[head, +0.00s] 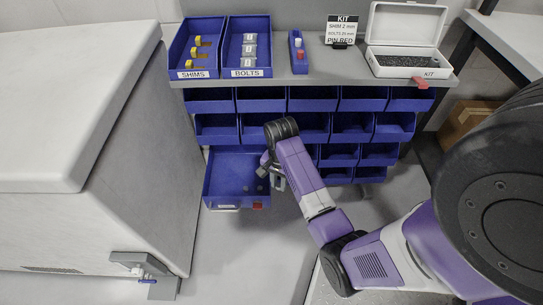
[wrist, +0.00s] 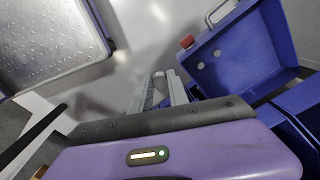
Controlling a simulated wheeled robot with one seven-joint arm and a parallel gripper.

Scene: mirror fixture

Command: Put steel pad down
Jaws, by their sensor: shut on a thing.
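My gripper (head: 272,178) is low at the right side of a pulled-out blue drawer (head: 224,178). In the wrist view its two pale fingers (wrist: 161,92) are close together, with a small grey piece (wrist: 160,77) between them. This piece appears to be the steel pad; its shape is mostly hidden. Two small grey discs lie on the drawer floor, one of them nearer the front (head: 247,188). They also show as pale discs in the wrist view (wrist: 202,66). The drawer, with a red tag (head: 258,205) on its front, is beside the fingers in the wrist view (wrist: 245,52).
Rows of blue bins (head: 312,127) stand behind the drawer under a grey shelf (head: 290,76). On the shelf are the SHIMS tray (head: 181,62), the BOLTS tray (head: 236,62), a kit card (head: 341,30) and a white KIT box (head: 405,55). A large pale cabinet (head: 85,220) is left.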

